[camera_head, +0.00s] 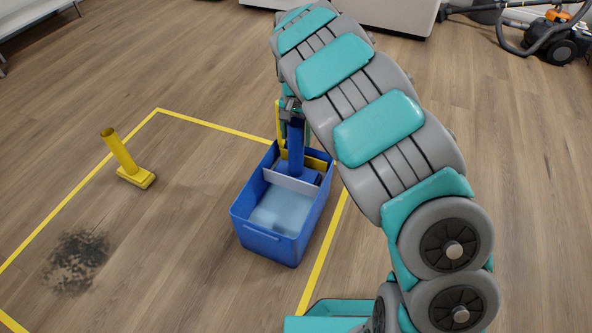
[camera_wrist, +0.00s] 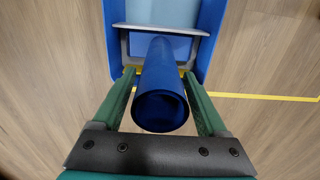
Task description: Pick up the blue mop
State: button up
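The blue mop (camera_head: 296,143) stands in the blue bucket (camera_head: 268,242), its thick tube handle pointing up. The handle also shows in the wrist view (camera_wrist: 160,90), with its open end towards the camera. My gripper (camera_wrist: 159,76) is above the bucket, its two green fingers spread on either side of the handle. Narrow gaps show between the fingers and the handle, so it looks open and not closed on it. In the head view my gripper (camera_head: 290,108) is at the handle's top and partly hidden by my arm.
A yellow mop-like tool (camera_head: 121,152) stands on the floor at left, near a dark stain (camera_head: 77,262). Yellow tape (camera_head: 215,123) marks a floor area. A vacuum cleaner (camera_head: 552,40) is at the far right. The floor left of the bucket is mostly clear.

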grip_shut()
dwell(0.4)
